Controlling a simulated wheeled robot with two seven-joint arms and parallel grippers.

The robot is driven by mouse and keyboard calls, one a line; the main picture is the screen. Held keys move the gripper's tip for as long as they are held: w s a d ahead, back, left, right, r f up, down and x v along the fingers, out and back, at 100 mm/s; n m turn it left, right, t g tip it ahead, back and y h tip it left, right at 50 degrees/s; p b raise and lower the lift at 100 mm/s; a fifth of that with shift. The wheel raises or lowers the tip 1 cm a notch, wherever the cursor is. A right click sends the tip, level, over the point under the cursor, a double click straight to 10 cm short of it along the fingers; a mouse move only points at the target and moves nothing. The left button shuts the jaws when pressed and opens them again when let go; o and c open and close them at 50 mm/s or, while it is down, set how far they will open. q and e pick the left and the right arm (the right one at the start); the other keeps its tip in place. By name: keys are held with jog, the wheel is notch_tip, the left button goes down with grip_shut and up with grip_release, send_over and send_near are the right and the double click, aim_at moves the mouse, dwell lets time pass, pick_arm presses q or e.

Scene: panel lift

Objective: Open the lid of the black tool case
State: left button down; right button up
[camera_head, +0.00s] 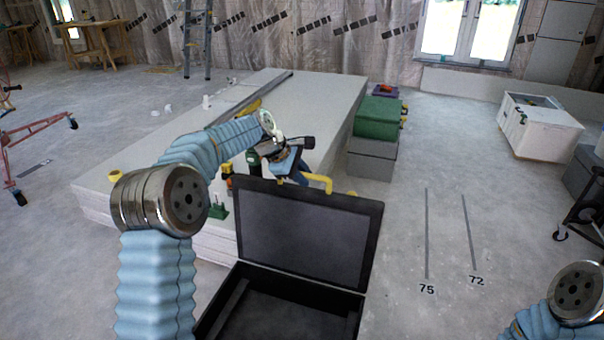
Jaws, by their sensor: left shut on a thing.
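The black tool case (290,315) stands open at the bottom middle, and its inside looks dark and empty where it shows. Its lid (308,235) stands raised, close to upright, with the grey lining facing me. A yellow handle (320,181) sticks up at the lid's top edge. My left gripper (293,172) is at the top edge of the lid, shut on the yellow handle; the lid hides part of the fingers. My right arm shows at the bottom right corner, but its gripper is out of the picture.
A low stack of white panels (320,100) lies behind the lid, with small tools on it. Green and grey boxes (377,118) stand at its right. A white chest (540,125) stands far right. The floor right of the case is clear, with marked lines.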

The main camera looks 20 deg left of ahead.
pick_arm(q)
jog(key=shift+w+f, duration=0.15)
jog(key=shift+w, duration=0.05)
jog(key=c, duration=1.1)
grip_release()
jog(key=shift+s, duration=0.1)
jog(key=v, duration=1.4)
jog(key=shift+w, duration=0.25)
